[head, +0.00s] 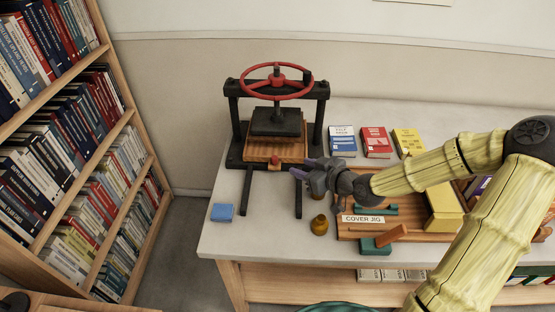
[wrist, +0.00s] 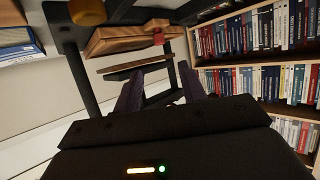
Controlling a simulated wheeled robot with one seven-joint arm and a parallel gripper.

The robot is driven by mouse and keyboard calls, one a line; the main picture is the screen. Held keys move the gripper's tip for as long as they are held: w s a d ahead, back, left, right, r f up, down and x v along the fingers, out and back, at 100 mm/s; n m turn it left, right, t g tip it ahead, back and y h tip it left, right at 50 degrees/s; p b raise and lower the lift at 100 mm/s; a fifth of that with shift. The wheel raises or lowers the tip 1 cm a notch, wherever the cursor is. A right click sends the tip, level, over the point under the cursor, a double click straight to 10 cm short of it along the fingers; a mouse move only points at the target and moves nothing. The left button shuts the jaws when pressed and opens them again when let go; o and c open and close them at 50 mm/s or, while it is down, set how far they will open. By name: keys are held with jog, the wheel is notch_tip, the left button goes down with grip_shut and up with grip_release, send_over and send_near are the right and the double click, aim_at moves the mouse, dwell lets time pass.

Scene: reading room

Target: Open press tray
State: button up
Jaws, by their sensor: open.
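The press (head: 277,82) is a black frame with a red handwheel, standing at the back left of the table. Its wooden press tray (head: 262,151) lies under the dark platen, with a red knob (head: 275,162) at its front edge. Two dark rails (head: 247,190) reach forward from the press. My gripper (head: 303,168) has purple fingers and is open, just right of and in front of the knob, apart from it. In the wrist view the knob (wrist: 158,38) shows beyond my fingers, on the tray's wooden edge (wrist: 125,40). Nothing is between the fingers.
Blue, red and yellow books (head: 375,142) lie right of the press. A cover jig board (head: 345,230) lies at the right, partly under my arm. A full bookshelf (head: 75,130) is at the left.

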aim_at(275, 158)
jog(key=x, duration=1.2)
jog(key=shift+a+f, duration=0.1)
jog(key=shift+c, duration=0.2)
grip_shut()
